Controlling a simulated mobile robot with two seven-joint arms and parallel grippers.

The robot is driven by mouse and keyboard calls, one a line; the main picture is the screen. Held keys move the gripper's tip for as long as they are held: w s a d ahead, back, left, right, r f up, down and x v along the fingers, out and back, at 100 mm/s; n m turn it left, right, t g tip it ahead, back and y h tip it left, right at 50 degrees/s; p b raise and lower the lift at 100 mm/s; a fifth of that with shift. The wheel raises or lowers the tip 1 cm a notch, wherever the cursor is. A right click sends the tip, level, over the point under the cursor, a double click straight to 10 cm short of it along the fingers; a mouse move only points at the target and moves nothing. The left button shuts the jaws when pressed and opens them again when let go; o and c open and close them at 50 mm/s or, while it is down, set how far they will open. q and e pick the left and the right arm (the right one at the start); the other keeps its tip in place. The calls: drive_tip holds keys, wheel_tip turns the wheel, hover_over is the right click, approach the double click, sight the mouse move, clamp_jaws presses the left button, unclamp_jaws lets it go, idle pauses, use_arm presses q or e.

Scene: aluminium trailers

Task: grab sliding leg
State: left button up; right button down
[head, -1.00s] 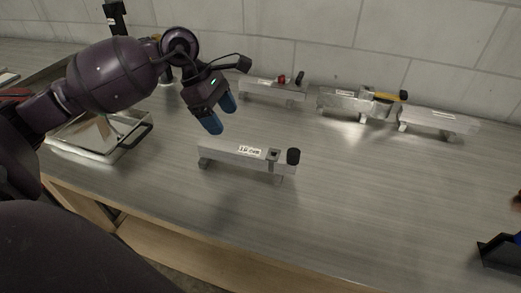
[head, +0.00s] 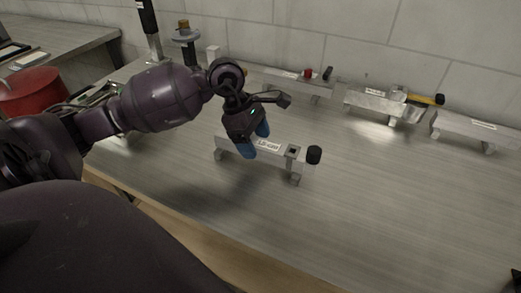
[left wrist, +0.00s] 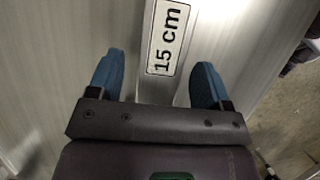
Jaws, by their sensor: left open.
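The nearest aluminium trailer (head: 281,152), a long bar on short feet with a white label and a black knob (head: 314,155) at its right end, lies on the workbench. My left gripper (head: 254,141) is over the left part of this bar and hides some of it. In the left wrist view the blue fingertips (left wrist: 158,82) are apart, one on each side of the bar (left wrist: 148,92), whose label (left wrist: 168,38) reads "15 cm". I cannot tell whether they touch it. No part is clearly marked as a sliding leg. My right gripper is not in view.
Several similar aluminium trailers stand along the back wall, one with a red knob (head: 308,73) and one with a yellow-handled tool (head: 425,99). A red pot (head: 38,92) is at the far left. The bench (head: 380,200) is clear at front right.

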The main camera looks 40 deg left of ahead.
use_arm(q)
drive_tip(key=shift+x, duration=1.15)
drive_tip(key=shift+r, duration=0.1)
clamp_jaws()
